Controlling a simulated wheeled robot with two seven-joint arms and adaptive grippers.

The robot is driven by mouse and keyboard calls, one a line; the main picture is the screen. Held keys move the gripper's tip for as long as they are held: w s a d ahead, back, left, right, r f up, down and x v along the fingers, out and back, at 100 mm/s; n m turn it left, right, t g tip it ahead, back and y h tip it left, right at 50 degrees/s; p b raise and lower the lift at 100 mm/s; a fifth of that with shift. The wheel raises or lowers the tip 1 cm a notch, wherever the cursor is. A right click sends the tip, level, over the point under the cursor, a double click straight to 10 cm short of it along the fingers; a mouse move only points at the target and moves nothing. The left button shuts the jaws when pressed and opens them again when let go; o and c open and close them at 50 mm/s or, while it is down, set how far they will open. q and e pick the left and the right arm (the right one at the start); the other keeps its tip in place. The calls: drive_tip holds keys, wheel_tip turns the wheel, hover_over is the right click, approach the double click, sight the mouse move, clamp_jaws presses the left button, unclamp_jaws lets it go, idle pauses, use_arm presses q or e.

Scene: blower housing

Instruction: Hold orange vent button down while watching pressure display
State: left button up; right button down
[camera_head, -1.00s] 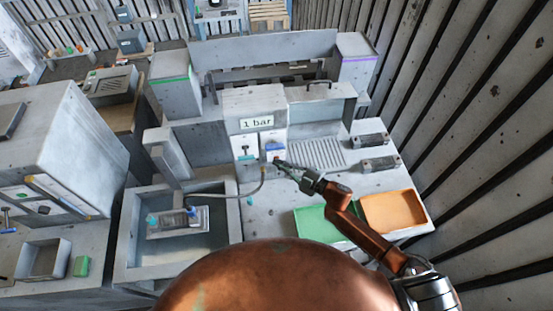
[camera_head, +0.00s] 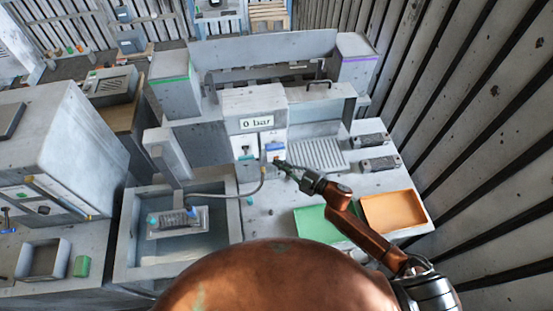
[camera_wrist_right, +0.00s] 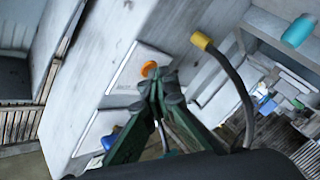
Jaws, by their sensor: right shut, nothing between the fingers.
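The pressure display (camera_head: 257,122) on the grey machine reads "0 bar". The orange vent button (camera_wrist_right: 149,69) sits on a pale plate on the machine's face in the right wrist view. My right gripper (camera_head: 281,163) is shut and empty, its tips at the panel just below the blue part (camera_head: 275,148). In the right wrist view the closed fingertips (camera_wrist_right: 160,80) are right beside the button and overlap its lower right edge. Whether the button is pressed in cannot be told. My left gripper is not in view.
A sink-like basin (camera_head: 128,240) with a grey part in it stands at the left. A hose (camera_head: 240,194) with a yellow end runs to the machine. A green tray (camera_head: 318,226) and an orange tray (camera_head: 393,211) lie at the right, beneath or beside my right arm.

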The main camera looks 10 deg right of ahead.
drive_tip(key=shift+s, duration=0.1)
idle(0.5)
drive_tip(key=shift+s+p, duration=0.35)
drive_tip(key=shift+s, duration=0.35)
drive_tip(key=s+p, duration=0.1)
drive_tip(key=s, duration=0.4)
drive_tip(key=shift+p, duration=0.35)
